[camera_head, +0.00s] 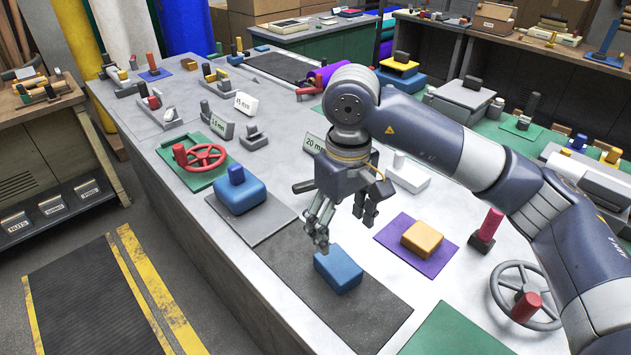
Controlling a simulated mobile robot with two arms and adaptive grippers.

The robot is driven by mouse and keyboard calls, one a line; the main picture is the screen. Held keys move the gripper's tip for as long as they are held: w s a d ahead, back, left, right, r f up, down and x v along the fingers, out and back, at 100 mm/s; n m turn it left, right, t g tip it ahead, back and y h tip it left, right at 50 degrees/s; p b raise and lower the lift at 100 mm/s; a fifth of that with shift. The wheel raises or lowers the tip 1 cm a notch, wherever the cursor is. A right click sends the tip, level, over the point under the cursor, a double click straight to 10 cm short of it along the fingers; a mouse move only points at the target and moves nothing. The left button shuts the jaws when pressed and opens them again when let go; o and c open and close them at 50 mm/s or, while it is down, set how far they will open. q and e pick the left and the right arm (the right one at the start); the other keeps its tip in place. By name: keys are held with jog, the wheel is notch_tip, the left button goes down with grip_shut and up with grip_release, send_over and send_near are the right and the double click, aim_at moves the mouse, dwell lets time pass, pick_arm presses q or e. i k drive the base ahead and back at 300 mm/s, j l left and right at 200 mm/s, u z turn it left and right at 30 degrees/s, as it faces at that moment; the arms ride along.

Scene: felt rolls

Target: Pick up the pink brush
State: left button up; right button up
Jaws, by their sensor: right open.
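A pink upright handle on a small dark base (487,229) stands on the grey bench, right of the purple mat; it is the pinkest brush-like thing, though I see no bristles and cannot be sure it is the brush. My right gripper (342,226) hangs fingers down, open and empty, over the dark mat, left of that handle and clearly apart from it. A blue block (338,270) lies just below and in front of its fingers. My left gripper is not in view.
A tan block sits on the purple mat (392,237) between gripper and pink handle. A grey handwheel with a red knob (525,305) is at the front right. A red handwheel (203,156) and a blue-topped block (238,190) are to the left. The dark mat (360,318) has bare room.

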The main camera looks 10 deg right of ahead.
aim_at(482, 239)
jog(key=k+j, duration=0.2)
jog(key=k, duration=0.3)
jog(key=k+j, duration=0.15)
jog(key=k, duration=0.3)
jog(key=k+j, duration=0.2)
jog(key=k, duration=0.3)
